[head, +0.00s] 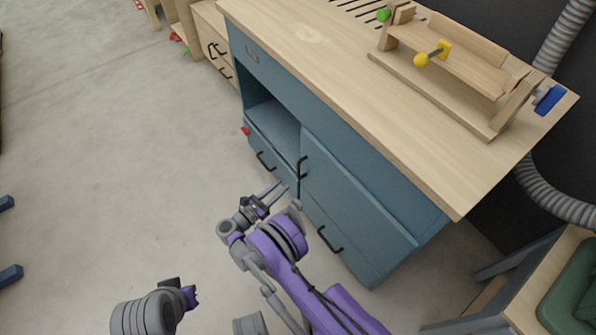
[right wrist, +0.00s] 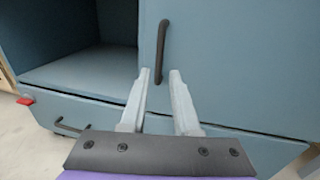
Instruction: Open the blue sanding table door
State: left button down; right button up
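The blue sanding table (head: 270,85) has a pale wooden top. Its blue door (head: 345,190) is closed at the right of an open compartment (head: 272,124), with a black vertical handle (head: 303,167) near the door's left edge. The handle also shows in the right wrist view (right wrist: 162,50), just above the fingertips. My right gripper (head: 281,190) is open and empty in front of the handle, its fingers (right wrist: 160,80) pointing toward it, with no contact that I can make out. My left gripper (head: 190,293) is low at the lower left, away from the table; its fingers are not clear.
Drawers with black handles lie below the compartment (head: 266,162) and below the door (head: 330,240). A wooden jig (head: 455,65) stands on the tabletop. A green-topped stool (head: 575,290) is at the lower right.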

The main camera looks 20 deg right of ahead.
aim_at(298, 178)
jog(key=x, duration=0.9)
jog(key=shift+w+d+r+b, duration=0.1)
jog(key=shift+w+d+b, duration=0.15)
jog(key=shift+d+b, duration=0.1)
grip_shut()
dwell(0.9)
